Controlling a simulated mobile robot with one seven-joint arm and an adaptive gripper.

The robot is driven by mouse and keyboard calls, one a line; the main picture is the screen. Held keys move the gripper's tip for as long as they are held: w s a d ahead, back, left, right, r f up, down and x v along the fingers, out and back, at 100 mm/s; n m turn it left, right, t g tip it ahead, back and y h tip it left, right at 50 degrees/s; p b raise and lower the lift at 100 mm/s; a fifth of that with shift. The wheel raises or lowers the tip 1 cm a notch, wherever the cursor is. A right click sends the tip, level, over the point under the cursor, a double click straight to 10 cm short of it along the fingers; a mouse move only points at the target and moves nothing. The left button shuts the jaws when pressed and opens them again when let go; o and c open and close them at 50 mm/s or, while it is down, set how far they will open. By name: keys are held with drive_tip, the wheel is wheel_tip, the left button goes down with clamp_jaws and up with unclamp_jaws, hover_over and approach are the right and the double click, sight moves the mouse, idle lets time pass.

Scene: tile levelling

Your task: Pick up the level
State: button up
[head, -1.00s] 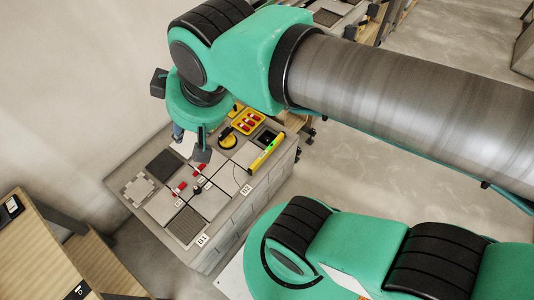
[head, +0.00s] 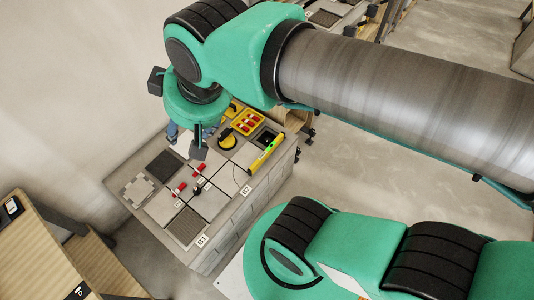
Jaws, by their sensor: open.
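The level (head: 265,153) is a yellow bar with a green middle part. It lies along the right edge of the tile-topped block, at a slant. My gripper (head: 198,150) is above the tiles, to the left of the level and apart from it. A dark finger points down, and the wrist hides much of the rest of the gripper. Its jaws are open and nothing shows between them.
The block's top (head: 203,242) carries grey and dark tiles. Red clips (head: 179,189) lie on the tiles. A yellow suction cup (head: 227,139) and a yellow tray with red pieces (head: 247,121) stand near the level. A wooden shelf (head: 50,252) is at lower left.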

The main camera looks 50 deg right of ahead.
drive_tip(key=w+d+f+m+g+p, duration=0.1)
drive_tip(key=w+d+f+m, duration=0.1)
drive_tip(key=w+d, duration=0.4)
drive_tip(key=w+d+f+m+g+p, duration=0.1)
drive_tip(key=w+d+f+m+p, duration=0.15)
drive_tip(key=w, duration=0.55)
drive_tip(key=w+d+f+m+g+p, duration=0.1)
drive_tip(key=w+d+f+m, duration=0.25)
drive_tip(key=d+f, duration=0.65)
drive_tip(key=w+d+f+m+g+p, duration=0.1)
drive_tip(key=w+d+f+m+p, duration=0.3)
drive_tip(key=d+f, duration=0.6)
drive_tip(key=m+g+y+p, duration=0.1)
drive_tip(key=m+g+p, duration=0.1)
drive_tip(key=m, duration=0.4)
hover_over(268, 151)
drive_tip(key=d, duration=0.2)
wheel_tip(268, 151, down, 32)
drive_tip(key=shift+a, duration=0.25)
drive_tip(key=shift+f, duration=0.2)
drive_tip(key=shift+a+f+b, duration=0.15)
drive_tip(key=shift+f+b, duration=0.1)
drive_tip(key=shift+f, duration=1.15)
drive_tip(key=shift+a+f+b, duration=0.2)
drive_tip(key=shift+f+b, duration=0.1)
drive_tip(key=shift+f, duration=1.1)
drive_tip(key=shift+a+f+b, duration=0.15)
drive_tip(key=shift+f+b, duration=0.1)
drive_tip(key=shift+f, duration=1.15)
